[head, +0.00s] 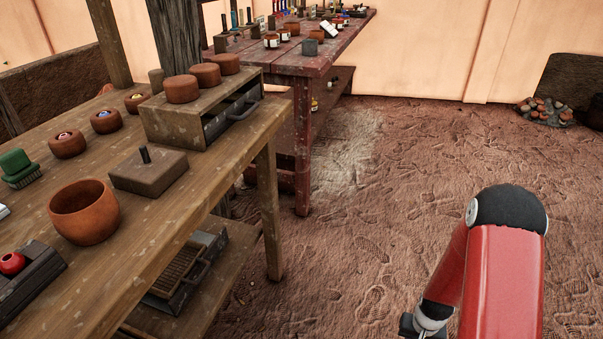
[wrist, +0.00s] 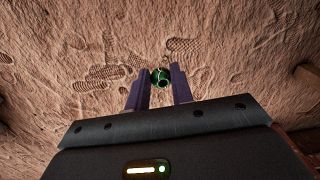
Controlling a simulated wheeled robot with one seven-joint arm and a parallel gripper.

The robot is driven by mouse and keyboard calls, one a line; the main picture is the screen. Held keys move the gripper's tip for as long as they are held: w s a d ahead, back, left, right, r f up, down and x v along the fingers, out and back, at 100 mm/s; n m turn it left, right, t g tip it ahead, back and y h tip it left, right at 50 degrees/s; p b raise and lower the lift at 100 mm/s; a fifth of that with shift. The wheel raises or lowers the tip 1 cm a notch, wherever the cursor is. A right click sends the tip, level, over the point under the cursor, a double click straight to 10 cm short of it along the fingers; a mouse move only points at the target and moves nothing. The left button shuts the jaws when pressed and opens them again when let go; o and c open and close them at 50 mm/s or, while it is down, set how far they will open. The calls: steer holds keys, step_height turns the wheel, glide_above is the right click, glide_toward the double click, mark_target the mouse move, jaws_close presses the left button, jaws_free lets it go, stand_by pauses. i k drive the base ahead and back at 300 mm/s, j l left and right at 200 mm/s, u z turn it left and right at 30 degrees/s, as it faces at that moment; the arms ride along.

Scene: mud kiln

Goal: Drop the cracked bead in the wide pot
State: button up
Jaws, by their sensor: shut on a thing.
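My gripper (wrist: 160,88) is shut on a small dark green bead (wrist: 160,77), held between the fingertips in the wrist view. The bead has a dark hole facing the camera; I cannot make out a crack in it. Behind it is only the bare earth floor. A wide, open orange-brown clay pot (head: 84,212) stands upright near the front edge of the wooden bench (head: 190,215) at the left of the head view. My arm is at the lower right, over the floor and apart from the bench; my gripper's fingers do not show there.
Around the pot are a grey-brown block with a peg (head: 148,172), a green brush (head: 18,168) and a dark holder with a red bead (head: 12,263). Several small clay cups and a drawer box (head: 205,112) stand behind. A red table (head: 300,60) is beyond. The floor between is clear.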

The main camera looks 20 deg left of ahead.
mark_target(96, 239)
steer(key=i+z, duration=0.2)
steer(key=i, duration=0.25)
steer(key=i+j+z, duration=0.2)
steer(key=i, duration=0.2)
steer(key=i+z, duration=0.1)
steer(key=z, duration=0.35)
steer(key=i+j+z, duration=0.1)
steer(key=z, duration=0.3)
steer(key=j+z, duration=0.1)
steer(key=z, duration=0.35)
steer(key=i+j+z, duration=0.15)
steer(key=z, duration=0.25)
steer(key=j+z, duration=0.15)
steer(key=z, duration=0.4)
steer(key=j+z, duration=0.15)
steer(key=z, duration=0.4)
steer(key=j+z, duration=0.1)
steer(key=z, duration=0.4)
steer(key=j+z, duration=0.15)
steer(key=z, duration=0.4)
steer(key=k+z, duration=0.1)
steer(key=z, duration=0.45)
steer(key=k+j+z, duration=0.1)
steer(key=z, duration=0.45)
steer(key=k+z, duration=0.1)
steer(key=z, duration=0.45)
steer(key=k+z, duration=0.1)
steer(key=z, duration=0.4)
